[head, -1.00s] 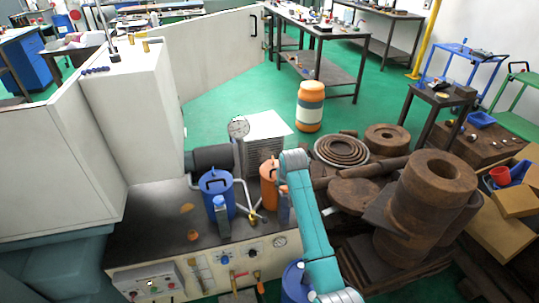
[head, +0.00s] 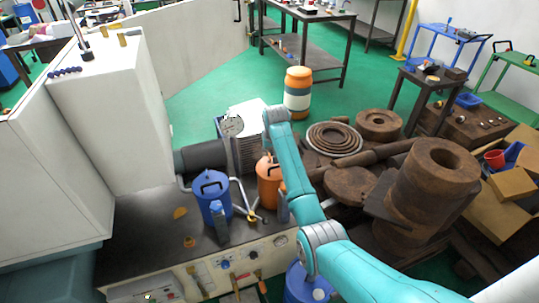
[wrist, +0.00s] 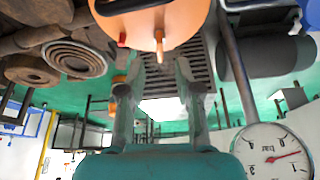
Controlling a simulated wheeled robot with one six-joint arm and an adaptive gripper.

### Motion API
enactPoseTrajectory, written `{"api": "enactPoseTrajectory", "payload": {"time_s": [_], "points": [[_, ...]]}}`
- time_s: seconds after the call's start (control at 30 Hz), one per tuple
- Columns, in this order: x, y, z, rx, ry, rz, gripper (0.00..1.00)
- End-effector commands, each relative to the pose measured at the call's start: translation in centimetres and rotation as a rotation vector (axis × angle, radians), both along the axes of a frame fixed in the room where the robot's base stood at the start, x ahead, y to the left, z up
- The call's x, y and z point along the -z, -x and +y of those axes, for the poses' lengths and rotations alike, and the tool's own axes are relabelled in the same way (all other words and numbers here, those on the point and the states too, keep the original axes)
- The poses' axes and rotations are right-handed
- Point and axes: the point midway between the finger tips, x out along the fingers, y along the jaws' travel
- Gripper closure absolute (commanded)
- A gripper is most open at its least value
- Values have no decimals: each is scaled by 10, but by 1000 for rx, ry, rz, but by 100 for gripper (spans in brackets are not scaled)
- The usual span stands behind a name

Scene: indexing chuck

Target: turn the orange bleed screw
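In the wrist view the canister (wrist: 178,18) fills the top middle. A small orange peg (wrist: 159,40) shows against it, which looks like the bleed screw; its exact fit is too small to tell. My gripper (wrist: 160,70) is open, its two grey fingers apart with nothing between them. The fingertips sit just below the peg in the picture; whether they touch the canister I cannot tell.
A pressure gauge (wrist: 274,156) and a grey pipe (wrist: 238,70) are close on the right in the wrist view. A blue canister (head: 212,196) stands left of the orange one. Rusty metal parts (head: 425,190) crowd the right.

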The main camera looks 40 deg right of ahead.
Motion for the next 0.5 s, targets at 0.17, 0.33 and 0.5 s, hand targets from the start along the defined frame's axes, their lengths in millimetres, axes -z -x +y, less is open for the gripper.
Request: {"api": "enactPoseTrajectory", "payload": {"time_s": [0.17, 0.33, 0.5], "points": [[25, -9, -5, 0, -1, 2, 67], [37, -14, -7, 0, 0, 0, 67], [41, -15, -8, 0, 0, -1, 67]]}}
